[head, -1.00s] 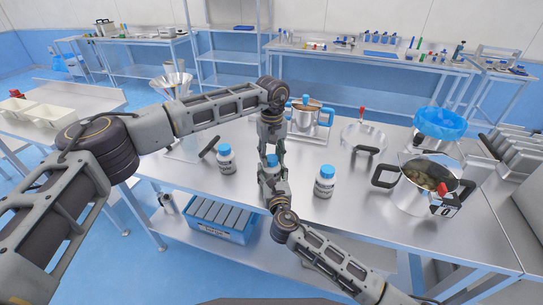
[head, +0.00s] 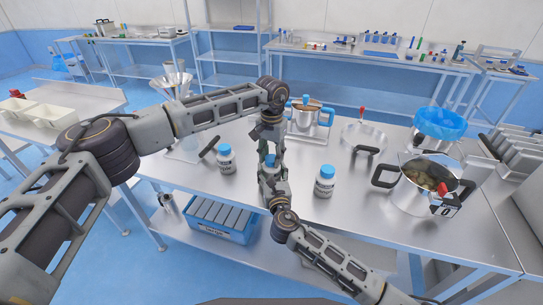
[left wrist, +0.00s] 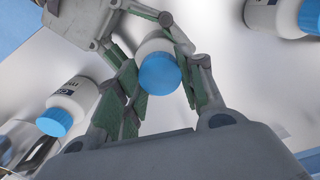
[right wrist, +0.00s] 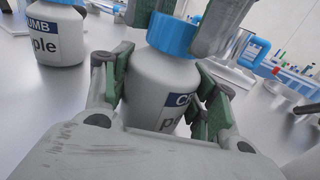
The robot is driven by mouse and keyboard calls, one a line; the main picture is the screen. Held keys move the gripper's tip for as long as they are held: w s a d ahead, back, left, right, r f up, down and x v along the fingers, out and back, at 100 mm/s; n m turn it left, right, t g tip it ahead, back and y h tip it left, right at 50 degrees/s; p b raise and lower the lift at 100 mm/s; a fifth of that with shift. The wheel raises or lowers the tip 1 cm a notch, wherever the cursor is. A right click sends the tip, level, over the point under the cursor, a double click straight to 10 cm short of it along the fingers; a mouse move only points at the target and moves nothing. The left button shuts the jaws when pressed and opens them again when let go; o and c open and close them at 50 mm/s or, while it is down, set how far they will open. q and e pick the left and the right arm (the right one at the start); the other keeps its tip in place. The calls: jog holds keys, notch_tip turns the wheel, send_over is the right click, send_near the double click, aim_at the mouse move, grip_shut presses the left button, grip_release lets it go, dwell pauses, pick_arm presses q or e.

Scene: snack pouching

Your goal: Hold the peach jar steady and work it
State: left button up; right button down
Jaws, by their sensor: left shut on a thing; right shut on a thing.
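The peach jar is the middle white jar with a blue lid (head: 271,159); its label, partly hidden, begins with "p" in the right wrist view (right wrist: 160,85). It stands upright. My right gripper (head: 270,180) is shut around the jar's body from the front. My left gripper (head: 271,154) comes down from above and is shut on the blue lid, which shows between its fingers in the left wrist view (left wrist: 159,74). The lid sits on the jar. The fingers hide much of the jar in the head view.
Similar blue-lidded jars stand to the left (head: 225,160) and right (head: 325,182). A large pot (head: 420,186) stands at the right, before a blue-lined container (head: 438,126). Another pot (head: 308,122) and a pan-like ring (head: 363,138) stand behind. The front table surface is mostly bare.

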pick_arm(q)
jog(key=shift+w+m, duration=0.1)
jog(key=shift+m, duration=1.1)
jog(key=o, duration=0.7)
jog(key=shift+r, duration=2.25)
jog(key=shift+f, duration=0.1)
